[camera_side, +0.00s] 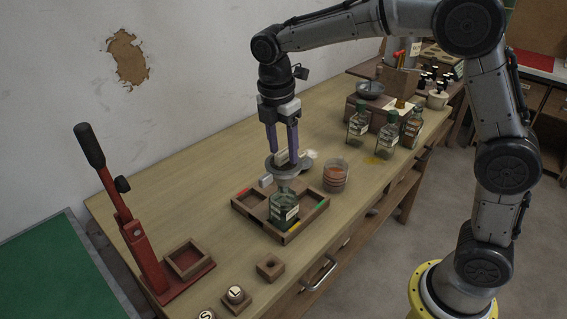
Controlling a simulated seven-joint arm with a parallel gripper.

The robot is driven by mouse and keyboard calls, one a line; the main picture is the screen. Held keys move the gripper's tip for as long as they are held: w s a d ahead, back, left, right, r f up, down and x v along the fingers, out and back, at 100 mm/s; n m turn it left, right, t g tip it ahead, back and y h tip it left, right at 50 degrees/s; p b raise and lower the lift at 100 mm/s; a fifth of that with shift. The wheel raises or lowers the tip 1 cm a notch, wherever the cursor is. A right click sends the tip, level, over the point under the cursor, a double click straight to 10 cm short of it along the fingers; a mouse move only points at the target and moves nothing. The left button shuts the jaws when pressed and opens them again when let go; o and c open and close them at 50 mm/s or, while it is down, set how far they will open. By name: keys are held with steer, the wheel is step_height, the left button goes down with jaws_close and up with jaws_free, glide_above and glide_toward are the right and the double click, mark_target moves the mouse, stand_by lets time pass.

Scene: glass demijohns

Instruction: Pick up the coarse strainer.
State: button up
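A grey round strainer (300,170) shows directly below my gripper, over a green glass jar (285,207) with a pale label. I cannot tell whether the strainer rests on the jar or hangs above it, and no marking of coarse or fine is legible. My gripper (283,157) points down with its two purple fingers apart. A small pale piece shows between the fingertips, at the strainer's far side. Whether the fingers touch or grip it is not clear. The jar stands in a divided wooden tray (246,209) with coloured marks on its rim.
Several labelled bottles (388,133) stand further back right. A red lever press (135,225) stands front left, with a small wooden box (188,259) beside it. The table's left back is bare.

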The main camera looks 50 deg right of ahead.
jaws_close()
steer(key=shift+r, duration=0.1)
